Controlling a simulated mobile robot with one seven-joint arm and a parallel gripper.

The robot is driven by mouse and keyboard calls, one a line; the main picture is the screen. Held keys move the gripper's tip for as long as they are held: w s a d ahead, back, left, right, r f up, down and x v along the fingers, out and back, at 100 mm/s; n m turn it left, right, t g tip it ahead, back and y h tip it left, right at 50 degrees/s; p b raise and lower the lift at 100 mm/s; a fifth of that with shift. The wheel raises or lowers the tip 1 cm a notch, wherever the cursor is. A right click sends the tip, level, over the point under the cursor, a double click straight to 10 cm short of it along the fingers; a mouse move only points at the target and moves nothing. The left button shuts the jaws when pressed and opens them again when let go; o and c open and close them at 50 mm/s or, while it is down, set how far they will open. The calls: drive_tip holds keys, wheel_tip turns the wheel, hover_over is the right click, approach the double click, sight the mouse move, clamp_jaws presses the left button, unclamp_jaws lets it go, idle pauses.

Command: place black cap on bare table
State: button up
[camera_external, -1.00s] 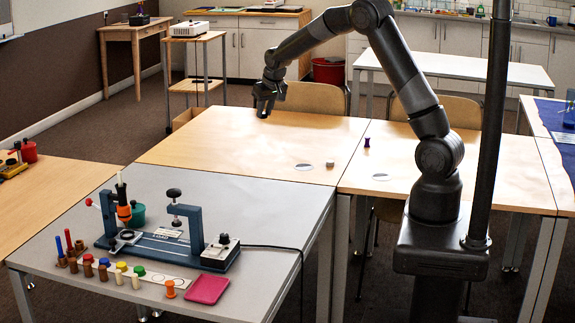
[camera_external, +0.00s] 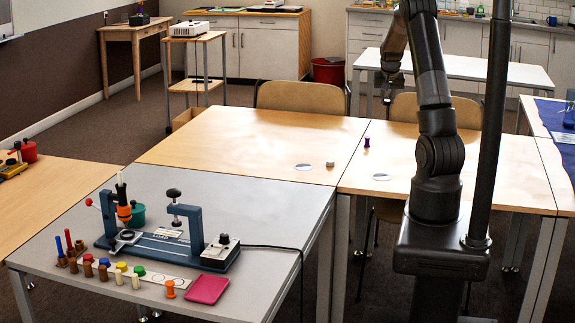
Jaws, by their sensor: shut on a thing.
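My gripper (camera_external: 388,86) hangs at the end of my bent arm at upper centre right, small and dark in the picture. It is shut, and the dark thing in its jaws, taken to be the black cap, hardly stands out from the fingers. The gripper appears raised in front of the white table (camera_external: 470,68) at the back, whose visible top is bare; its exact height and distance cannot be told. Two light wooden tables, left (camera_external: 240,135) and right (camera_external: 480,175), lie nearer, with broad bare areas.
A purple spool (camera_external: 367,142), a small pale roll (camera_external: 330,163) and two white discs (camera_external: 303,167) (camera_external: 381,177) lie on the wooden tables. A blue press fixture (camera_external: 160,245), capped pegs and a pink tray (camera_external: 207,289) occupy the grey table (camera_external: 265,205). Chairs (camera_external: 300,97) stand behind.

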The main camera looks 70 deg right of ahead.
drive_tip(key=s+d+m, duration=0.1)
drive_tip(key=s, duration=0.4)
hover_over(367, 157)
drive_tip(key=a, duration=0.2)
drive_tip(key=f, duration=1.8)
drive_tip(key=shift+s+d, duration=0.1)
drive_tip(key=shift+s, duration=0.15)
drive_tip(key=shift+f, duration=2.05)
drive_tip(key=o, duration=1)
drive_tip(key=shift+f, duration=0.1)
drive_tip(key=shift+c, duration=0.2)
drive_tip(key=w+v, duration=0.1)
drive_tip(key=v, duration=1.1)
drive_tip(key=shift+s, duration=0.3)
